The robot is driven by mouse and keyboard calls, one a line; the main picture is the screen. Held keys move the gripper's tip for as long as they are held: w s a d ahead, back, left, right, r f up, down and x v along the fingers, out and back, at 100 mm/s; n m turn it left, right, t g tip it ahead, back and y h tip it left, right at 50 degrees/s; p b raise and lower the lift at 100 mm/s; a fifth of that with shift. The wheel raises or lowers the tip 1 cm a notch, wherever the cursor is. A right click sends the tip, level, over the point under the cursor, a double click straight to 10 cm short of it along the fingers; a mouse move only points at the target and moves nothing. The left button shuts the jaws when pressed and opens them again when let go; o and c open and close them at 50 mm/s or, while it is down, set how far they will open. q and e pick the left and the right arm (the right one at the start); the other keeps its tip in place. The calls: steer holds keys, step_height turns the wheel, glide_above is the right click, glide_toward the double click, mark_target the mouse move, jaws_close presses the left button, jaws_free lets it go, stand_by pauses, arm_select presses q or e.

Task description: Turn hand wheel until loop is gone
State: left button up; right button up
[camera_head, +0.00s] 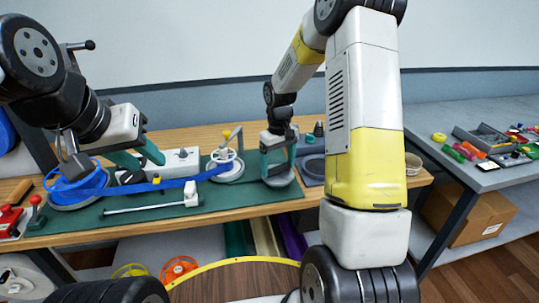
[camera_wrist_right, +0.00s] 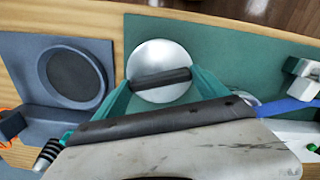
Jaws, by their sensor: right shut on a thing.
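A blue strap (camera_head: 175,184) runs along the green board from a blue spool (camera_head: 75,185) at the left to a white spoked wheel (camera_head: 224,165) with a yellow knob. Its right end also shows in the right wrist view (camera_wrist_right: 288,106). My right gripper (camera_head: 278,170) points down over a round silver disc (camera_head: 290,189) right of the spoked wheel. In the right wrist view its teal fingers (camera_wrist_right: 160,84) are shut on the dark bar across the disc (camera_wrist_right: 160,58). My left gripper (camera_head: 145,160) has its teal fingers apart, above the strap near the spool. I cannot make out a loop.
A white rod (camera_head: 150,204) lies along the board's front. A red-handled tool (camera_head: 35,210) is at the left end. A grey block with a round recess (camera_wrist_right: 72,75) sits beside the disc. A second table (camera_head: 465,180) at the right holds small coloured parts.

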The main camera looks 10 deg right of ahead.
steer(key=shift+m, duration=0.9)
steer(key=o, duration=1.3)
steer(key=shift+c, duration=0.2)
steer(key=shift+r, duration=3.9)
